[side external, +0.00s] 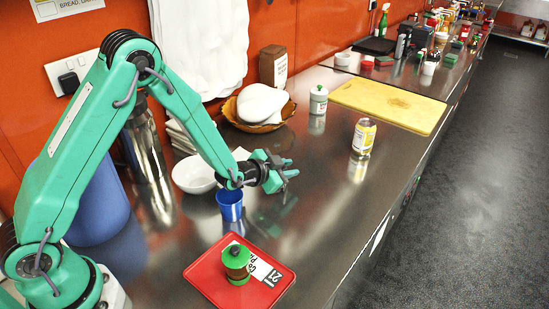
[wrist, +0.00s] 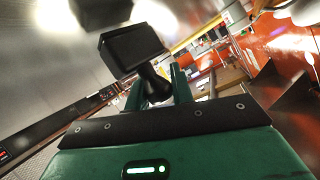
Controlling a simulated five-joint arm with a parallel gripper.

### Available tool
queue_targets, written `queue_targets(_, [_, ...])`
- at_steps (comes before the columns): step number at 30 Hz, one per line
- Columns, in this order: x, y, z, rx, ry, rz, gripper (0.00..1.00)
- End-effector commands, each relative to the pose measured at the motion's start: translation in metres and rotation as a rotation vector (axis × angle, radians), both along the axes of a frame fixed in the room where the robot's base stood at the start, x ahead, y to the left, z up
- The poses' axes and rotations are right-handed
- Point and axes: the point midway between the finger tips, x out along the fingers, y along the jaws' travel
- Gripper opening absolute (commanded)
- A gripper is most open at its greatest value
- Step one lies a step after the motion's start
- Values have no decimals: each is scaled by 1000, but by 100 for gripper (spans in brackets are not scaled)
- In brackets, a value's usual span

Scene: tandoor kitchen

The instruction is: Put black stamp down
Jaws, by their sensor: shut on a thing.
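My gripper (side external: 284,172) is above the steel counter, to the right of the white bowl and beyond the blue cup. In the wrist view, its two green fingers (wrist: 159,88) are shut on the black stamp (wrist: 133,50). The stamp has a wide dark block and a narrower neck between the fingers. It is tilted in that picture. In the side view the stamp is too small and dark to tell from the gripper. A dark shape at the top of the wrist view may be its reflection in the counter.
The blue cup (side external: 230,206) and white bowl (side external: 194,175) stand close to my gripper. The counter (side external: 325,205) right of my gripper is clear.

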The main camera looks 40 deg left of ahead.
Motion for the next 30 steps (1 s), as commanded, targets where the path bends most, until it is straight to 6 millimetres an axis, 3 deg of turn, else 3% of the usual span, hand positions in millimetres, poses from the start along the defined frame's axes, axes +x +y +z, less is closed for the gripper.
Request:
queue_targets(16, [0,0,-7,0,-1,0,0])
queue_targets(17, [0,0,-7,0,-2,0,27])
queue_targets(20, [0,0,-7,0,-2,0,46])
queue_targets(30, [0,0,-7,0,-1,0,48])
